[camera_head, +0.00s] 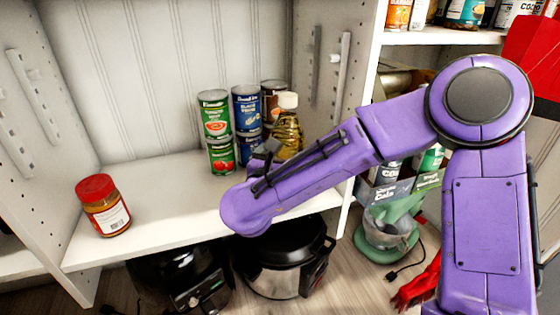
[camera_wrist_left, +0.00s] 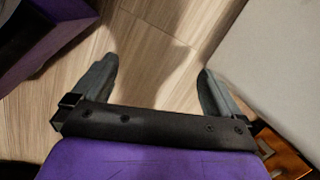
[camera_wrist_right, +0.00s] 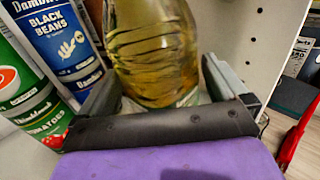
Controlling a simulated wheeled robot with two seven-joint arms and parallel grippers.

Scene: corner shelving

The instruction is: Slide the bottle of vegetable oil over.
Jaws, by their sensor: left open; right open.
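The bottle of vegetable oil (camera_head: 287,132), clear with golden oil and a pale cap, stands upright on the white shelf, right of the stacked cans. My right gripper (camera_head: 268,155) is at the bottle, its arm crossing the shelf front and hiding the bottle's lower part. In the right wrist view the bottle (camera_wrist_right: 152,40) fills the space between the two open fingers; I cannot tell whether they touch it. My left gripper (camera_wrist_left: 155,82) is open and empty above the wooden floor in the left wrist view, and is not in the head view.
Stacked cans, including green tomato cans (camera_head: 215,115) and blue black beans cans (camera_head: 247,108), stand close left of the bottle. A red-lidded jar (camera_head: 103,205) stands at the shelf's left. Bare shelf (camera_head: 160,185) lies between. The perforated side panel (camera_head: 325,75) is at right.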

